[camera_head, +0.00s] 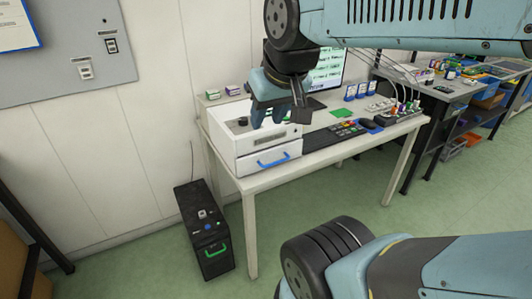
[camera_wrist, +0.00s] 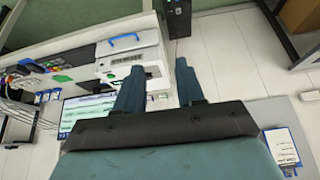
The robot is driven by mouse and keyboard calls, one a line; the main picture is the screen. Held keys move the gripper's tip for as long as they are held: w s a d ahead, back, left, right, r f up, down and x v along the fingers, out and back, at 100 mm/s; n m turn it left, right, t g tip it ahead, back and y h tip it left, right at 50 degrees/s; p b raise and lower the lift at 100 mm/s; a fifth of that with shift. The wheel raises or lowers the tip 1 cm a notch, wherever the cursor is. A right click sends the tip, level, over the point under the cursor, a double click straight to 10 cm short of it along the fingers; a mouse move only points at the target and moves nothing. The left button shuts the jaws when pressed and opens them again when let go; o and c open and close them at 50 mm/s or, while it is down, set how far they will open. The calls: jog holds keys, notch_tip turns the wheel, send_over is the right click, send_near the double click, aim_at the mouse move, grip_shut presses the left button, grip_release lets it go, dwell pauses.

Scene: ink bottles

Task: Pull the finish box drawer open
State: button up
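A white box (camera_head: 238,145) stands on the left end of the desk, with a low drawer in its front. The drawer looks shut and carries a blue bar handle (camera_head: 273,160). In the wrist view the box (camera_wrist: 147,55) and its blue handle (camera_wrist: 125,38) appear at upper left, beyond my fingers. No label naming it the finish box is readable. My gripper (camera_head: 279,116) hangs in front of the box's upper part in the head view and hides some of it. In the wrist view my gripper (camera_wrist: 160,66) has its two fingers apart, with nothing held between them. It is apart from the handle.
The white desk (camera_head: 325,145) also holds a keyboard (camera_head: 325,139), a monitor (camera_head: 330,68) and several small bottles and boxes. A black case with a green handle (camera_head: 205,225) stands on the floor left of the desk. The green floor before the desk is clear.

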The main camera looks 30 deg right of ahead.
jog(key=shift+w, duration=0.1)
jog(key=m+g, duration=0.3)
jog(key=m, duration=1.4)
send_over(276, 163)
jog(key=s, duration=0.3)
jog(key=s+f+x, duration=0.1)
jog(key=s+x, duration=0.1)
jog(key=x, duration=0.8)
jog(key=s+x, duration=0.2)
jog(key=x, duration=2.1)
jog(key=shift+s+f, duration=0.1)
jog(key=shift+s, duration=0.05)
jog(key=shift+c, duration=0.5)
grip_shut()
